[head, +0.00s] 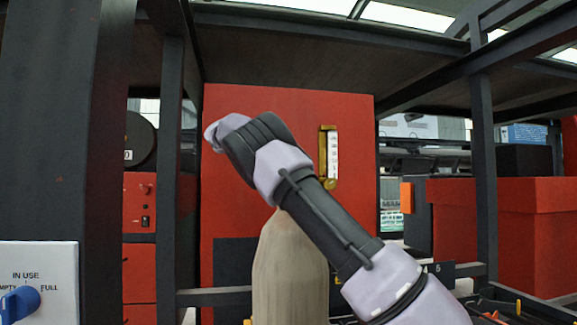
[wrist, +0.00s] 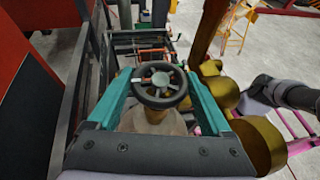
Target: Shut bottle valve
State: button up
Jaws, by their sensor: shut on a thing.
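The bottle (head: 290,268) stands upright in the head view, beige, with its top hidden behind my arm. The exact contact of the fingertips is hard to see. My gripper cannot be made out in the head view.
A red panel with a brass-edged gauge (head: 328,157) stands behind the bottle. Dark frame posts (head: 484,170) stand on both sides. A panel with a blue knob (head: 20,302) is at lower left. Brass cylinders (wrist: 257,143) lie close right of my gripper in the wrist view.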

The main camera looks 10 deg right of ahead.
jog(key=o, duration=1.2)
jog(key=shift+c, duration=0.2)
jog(key=shift+n+t, duration=0.3)
